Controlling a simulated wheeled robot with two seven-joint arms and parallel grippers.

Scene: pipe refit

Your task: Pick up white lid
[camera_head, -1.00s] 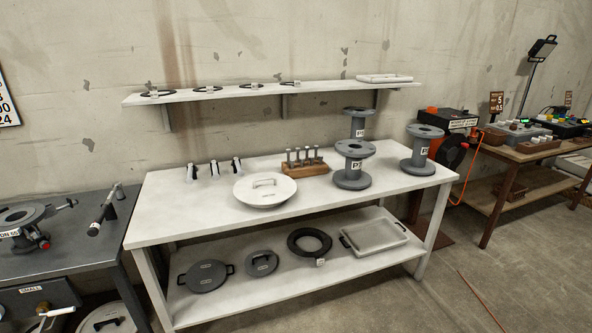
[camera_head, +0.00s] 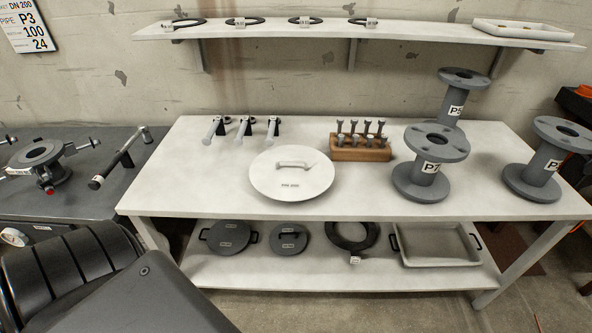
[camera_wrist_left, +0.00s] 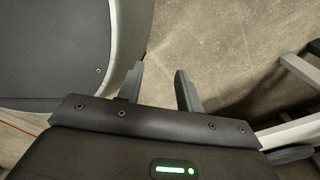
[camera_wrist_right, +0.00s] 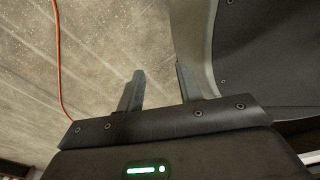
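The white lid (camera_head: 291,184) is a round disc with a bar handle (camera_head: 292,163) on top. It lies flat on the white table, left of the middle, near the front edge. My left gripper (camera_wrist_left: 160,88) shows in the left wrist view with its fingers apart and nothing between them, above the floor. My right gripper (camera_wrist_right: 158,88) shows in the right wrist view, also with its fingers apart and empty, above the floor. Neither gripper's fingers show in the head view; a dark arm part of mine is at its lower left.
The lower shelf (camera_head: 340,272) holds dark lids, a ring and a tray.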

